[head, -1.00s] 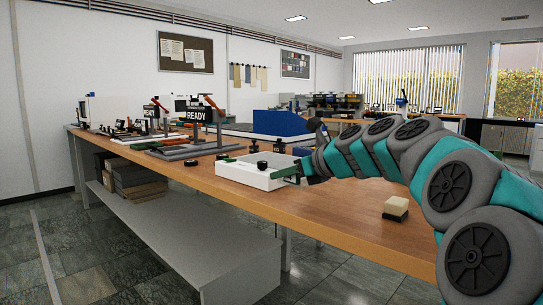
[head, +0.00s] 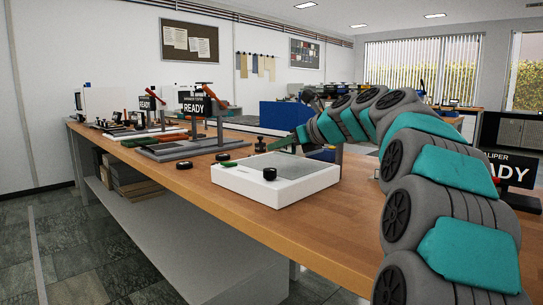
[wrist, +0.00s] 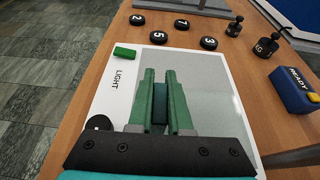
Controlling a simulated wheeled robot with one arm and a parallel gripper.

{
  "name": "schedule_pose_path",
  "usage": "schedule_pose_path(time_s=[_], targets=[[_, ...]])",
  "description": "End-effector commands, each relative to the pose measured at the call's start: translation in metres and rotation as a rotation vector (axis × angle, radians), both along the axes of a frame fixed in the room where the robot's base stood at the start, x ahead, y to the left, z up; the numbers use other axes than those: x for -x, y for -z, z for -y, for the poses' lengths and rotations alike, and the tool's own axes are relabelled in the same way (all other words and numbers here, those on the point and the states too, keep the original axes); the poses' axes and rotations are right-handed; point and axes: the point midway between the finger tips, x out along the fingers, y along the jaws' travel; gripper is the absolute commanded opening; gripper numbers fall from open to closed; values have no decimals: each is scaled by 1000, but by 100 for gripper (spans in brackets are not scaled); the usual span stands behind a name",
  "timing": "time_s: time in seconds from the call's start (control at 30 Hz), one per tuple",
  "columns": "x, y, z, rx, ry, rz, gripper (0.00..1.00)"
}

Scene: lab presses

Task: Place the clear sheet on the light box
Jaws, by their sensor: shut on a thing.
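The light box (head: 245,184) is a low white box with a grey top panel, on the wooden bench in front of me. In the wrist view the white border of the light box (wrist: 105,85) carries the word LIGHT. My gripper (head: 284,143) is over its far side; in the wrist view my gripper (wrist: 160,72) has its green fingers shut on a dark teal piece (wrist: 160,108), apparently the clear sheet's grip. The sheet itself is hard to tell from the grey panel; I cannot tell whether it touches the box.
A black knob (head: 269,174) and a green block (head: 228,164) are on the box's edge. Numbered black discs (wrist: 181,23) lie beyond it. A press with a READY sign (head: 193,106) stands to the left. A blue READY unit (wrist: 295,90) is on the right in the wrist view.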

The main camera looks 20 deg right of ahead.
Motion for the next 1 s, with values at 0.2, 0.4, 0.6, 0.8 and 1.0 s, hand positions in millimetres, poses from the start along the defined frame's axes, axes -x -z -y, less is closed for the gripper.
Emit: schedule_pose_path(time_s=[0.2,0.4,0.6,0.8,1.0], targets=[[-39,5,7,1,2,-2,0],[-65,6,11,0,3,0,0],[-75,9,12,-2,1,-2,0],[-74,25,11,-3,1,-2,0],[-74,44,11,-1,0,-3,0]])
